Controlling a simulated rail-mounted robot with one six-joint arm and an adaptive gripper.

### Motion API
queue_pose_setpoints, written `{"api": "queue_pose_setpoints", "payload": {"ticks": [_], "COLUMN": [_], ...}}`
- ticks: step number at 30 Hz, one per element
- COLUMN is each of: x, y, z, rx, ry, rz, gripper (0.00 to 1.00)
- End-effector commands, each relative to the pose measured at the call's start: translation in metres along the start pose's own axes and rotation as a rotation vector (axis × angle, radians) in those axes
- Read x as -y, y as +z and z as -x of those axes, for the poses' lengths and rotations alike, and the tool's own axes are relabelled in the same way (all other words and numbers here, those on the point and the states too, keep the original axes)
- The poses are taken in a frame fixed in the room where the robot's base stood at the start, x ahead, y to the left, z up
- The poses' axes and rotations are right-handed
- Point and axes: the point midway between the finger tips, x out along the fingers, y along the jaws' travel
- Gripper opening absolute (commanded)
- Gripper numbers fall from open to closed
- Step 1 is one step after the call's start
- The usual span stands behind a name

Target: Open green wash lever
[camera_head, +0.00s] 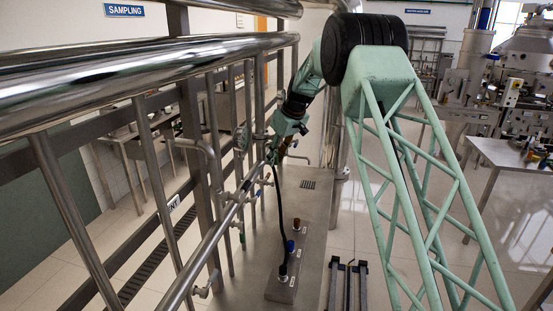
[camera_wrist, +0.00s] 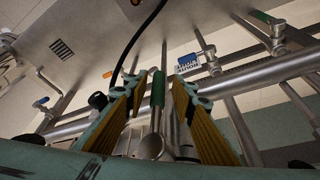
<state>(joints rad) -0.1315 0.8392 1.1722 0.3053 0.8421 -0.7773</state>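The green wash lever (camera_wrist: 158,88) shows in the wrist view as a narrow green handle on a metal pipe fitting. It stands between the two yellow-padded fingers of my gripper (camera_wrist: 158,80). The fingers are apart, with a visible gap on each side of the lever, and I see no contact. In the head view my gripper (camera_head: 272,152) is at the pipework beside the railing, near the far end of the steel bench. The lever cannot be made out there, as the arm and gripper cover that spot.
A black hose (camera_head: 279,210) hangs near my gripper down to a panel box (camera_head: 280,288) with coloured knobs. Steel railing (camera_head: 150,68) runs along the left.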

Motion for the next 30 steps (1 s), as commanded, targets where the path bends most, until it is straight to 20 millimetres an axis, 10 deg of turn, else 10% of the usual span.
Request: {"api": "queue_pose_setpoints", "payload": {"ticks": [17,30], "x": [-0.001,-0.001], "y": [-0.001,-0.001], "z": [0.011,0.066], "rx": [-0.003,-0.003], "ry": [0.002,0.002], "rz": [0.0,0.0], "gripper": [0.25,0.25]}}
